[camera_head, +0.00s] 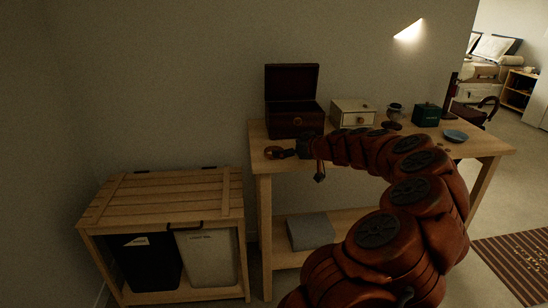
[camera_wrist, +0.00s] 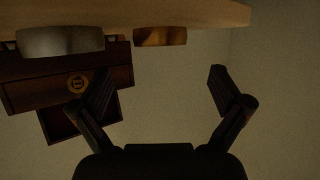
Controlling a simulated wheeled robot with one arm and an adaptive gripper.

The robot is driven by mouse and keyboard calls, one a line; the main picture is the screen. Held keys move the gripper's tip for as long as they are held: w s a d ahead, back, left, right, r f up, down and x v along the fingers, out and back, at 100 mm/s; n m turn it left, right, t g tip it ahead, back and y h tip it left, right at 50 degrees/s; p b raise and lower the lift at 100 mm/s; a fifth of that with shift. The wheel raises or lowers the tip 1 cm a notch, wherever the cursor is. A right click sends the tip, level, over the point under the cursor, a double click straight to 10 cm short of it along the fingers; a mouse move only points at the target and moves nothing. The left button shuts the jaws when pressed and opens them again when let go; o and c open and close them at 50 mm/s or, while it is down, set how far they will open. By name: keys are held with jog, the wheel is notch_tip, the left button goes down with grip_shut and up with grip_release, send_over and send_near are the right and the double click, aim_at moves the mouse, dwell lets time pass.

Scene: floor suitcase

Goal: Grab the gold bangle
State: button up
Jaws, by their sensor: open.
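A gold, curved band that looks like the gold bangle (camera_wrist: 160,36) shows in the wrist view at the top, against the table edge. It lies ahead of and between my fingers, apart from them. My gripper (camera_wrist: 160,88) is open, with its two fingers spread wide and nothing between them. In the head view my gripper (camera_head: 282,152) is over the left end of the wooden table (camera_head: 262,165). There the bangle cannot be told apart from the dark shapes around the fingers.
A silvery rounded object (camera_wrist: 60,41) is left of the gold band. An open dark wooden box (camera_head: 294,120) stands behind my gripper. A cream drawer box (camera_head: 353,113), a green box (camera_head: 426,115) and a blue dish (camera_head: 455,135) are farther right. A slatted wooden bin cabinet (camera_head: 165,190) stands left.

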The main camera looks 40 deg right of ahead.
aim_at(268, 150)
jog(key=shift+f+x, duration=0.1)
jog(key=shift+x, duration=1.55)
jog(key=shift+f+x, duration=0.15)
jog(key=shift+x, duration=1.55)
jog(key=shift+s, duration=0.1)
jog(key=c, duration=1.1)
jog(key=shift+r, duration=0.1)
